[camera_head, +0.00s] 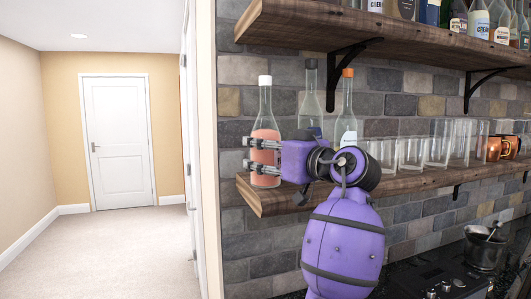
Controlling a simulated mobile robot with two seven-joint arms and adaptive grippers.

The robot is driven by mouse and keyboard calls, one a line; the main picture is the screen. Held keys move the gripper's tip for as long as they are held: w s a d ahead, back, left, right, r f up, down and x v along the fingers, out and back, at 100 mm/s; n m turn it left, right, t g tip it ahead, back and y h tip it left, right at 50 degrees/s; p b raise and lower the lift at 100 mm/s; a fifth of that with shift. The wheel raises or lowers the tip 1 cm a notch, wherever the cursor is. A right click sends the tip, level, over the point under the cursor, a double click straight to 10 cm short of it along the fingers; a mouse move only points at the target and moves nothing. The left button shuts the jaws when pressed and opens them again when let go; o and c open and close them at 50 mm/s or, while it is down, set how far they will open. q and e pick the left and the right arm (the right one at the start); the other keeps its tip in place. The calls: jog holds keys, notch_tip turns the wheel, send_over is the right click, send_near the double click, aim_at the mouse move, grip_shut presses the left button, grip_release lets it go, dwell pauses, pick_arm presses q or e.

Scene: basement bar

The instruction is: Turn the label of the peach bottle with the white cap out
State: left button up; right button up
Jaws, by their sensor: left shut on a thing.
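The peach bottle (265,125) with the white cap stands upright at the left end of the lower wooden shelf. It is clear glass with peach liquid. I see no label on its visible side, though the fingers cover part of the body. My left gripper (262,155) is shut on the bottle's body from the right, with its fingers across the front. My purple arm reaches up from below, in front of the shelf. My right gripper is not in view.
A bottle with a dark cap (311,105) and one with an orange cap (347,110) stand close to the right, partly behind my arm. Several glasses (411,153) and copper mugs (497,148) line the lower shelf (430,180). The upper shelf (390,28) overhangs. Open floor lies left.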

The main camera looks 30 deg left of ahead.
pick_arm(q)
jog(key=m+t+h, duration=0.2)
jog(key=t, duration=0.1)
jog(key=m+t+h, duration=0.1)
jog(key=m+t, duration=0.1)
jog(key=t, duration=0.1)
jog(key=shift+s+h, duration=0.15)
jog(key=shift+h, duration=0.25)
jog(key=shift+m+t+h, duration=0.8)
jog(key=shift+m+h, duration=0.2)
jog(key=shift+m, duration=0.1)
jog(key=o, duration=1)
